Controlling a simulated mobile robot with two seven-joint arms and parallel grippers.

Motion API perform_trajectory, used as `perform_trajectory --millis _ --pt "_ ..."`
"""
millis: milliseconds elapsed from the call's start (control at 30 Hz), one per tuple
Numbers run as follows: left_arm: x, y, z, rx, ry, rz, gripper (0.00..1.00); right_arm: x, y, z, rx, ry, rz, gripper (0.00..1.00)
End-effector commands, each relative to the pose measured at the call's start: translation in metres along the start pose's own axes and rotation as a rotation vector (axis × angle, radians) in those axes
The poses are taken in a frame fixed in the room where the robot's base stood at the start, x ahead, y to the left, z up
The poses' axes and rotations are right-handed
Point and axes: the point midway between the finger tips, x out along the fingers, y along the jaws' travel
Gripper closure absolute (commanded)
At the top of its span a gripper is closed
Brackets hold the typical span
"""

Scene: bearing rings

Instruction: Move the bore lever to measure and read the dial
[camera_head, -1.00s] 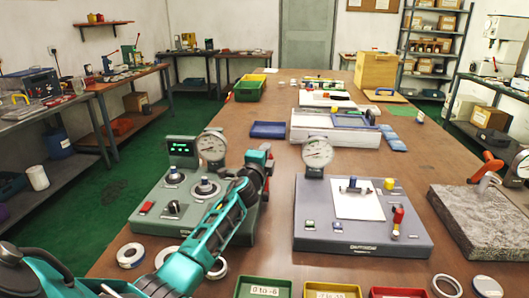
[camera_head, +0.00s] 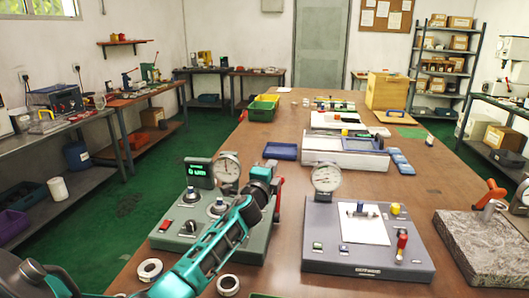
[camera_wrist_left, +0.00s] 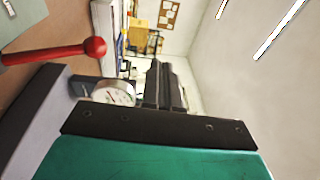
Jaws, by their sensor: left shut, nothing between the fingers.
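The green-grey gauge station (camera_head: 178,243) stands on the bench with a round dial (camera_head: 228,167) and a small display with green text too small to read. A red lever (camera_head: 278,192) rises at its right side, partly behind my arm. In the left wrist view the lever's red ball (camera_wrist_left: 95,47) is clear, to one side of my fingers and apart from them. My left gripper (camera_head: 273,166) is shut and empty beside the lever; its dark fingers also show in the left wrist view (camera_wrist_left: 165,85). The dial's needle is too small to read. My right gripper is not in view.
A grey station (camera_head: 368,262) with a dial (camera_head: 326,178) and white pad stands to the right. A granite block (camera_head: 485,245) is further right. Metal rings (camera_head: 149,269) lie at the front left. A blue tray (camera_head: 281,151) lies behind, with bare bench around it.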

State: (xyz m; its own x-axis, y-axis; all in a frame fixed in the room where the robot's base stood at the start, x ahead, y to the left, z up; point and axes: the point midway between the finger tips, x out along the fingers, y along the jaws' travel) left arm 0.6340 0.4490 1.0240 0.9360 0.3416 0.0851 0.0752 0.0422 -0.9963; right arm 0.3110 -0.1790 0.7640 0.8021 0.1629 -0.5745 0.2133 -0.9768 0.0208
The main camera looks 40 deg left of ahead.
Motion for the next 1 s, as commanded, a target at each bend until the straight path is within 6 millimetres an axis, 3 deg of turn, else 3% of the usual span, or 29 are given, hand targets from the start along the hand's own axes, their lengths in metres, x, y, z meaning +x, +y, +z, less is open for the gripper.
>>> perform_trajectory --millis 100,400,1000 --pt "-0.015 -0.02 0.001 0.004 0.002 0.0 1.0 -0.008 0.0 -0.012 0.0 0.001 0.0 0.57" --pt "-0.038 -0.044 0.003 0.001 0.0 -0.001 1.0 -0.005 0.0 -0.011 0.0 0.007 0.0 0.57" --pt "-0.044 -0.051 0.004 -0.001 -0.001 0.001 1.0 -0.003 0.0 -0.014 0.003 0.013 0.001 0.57"
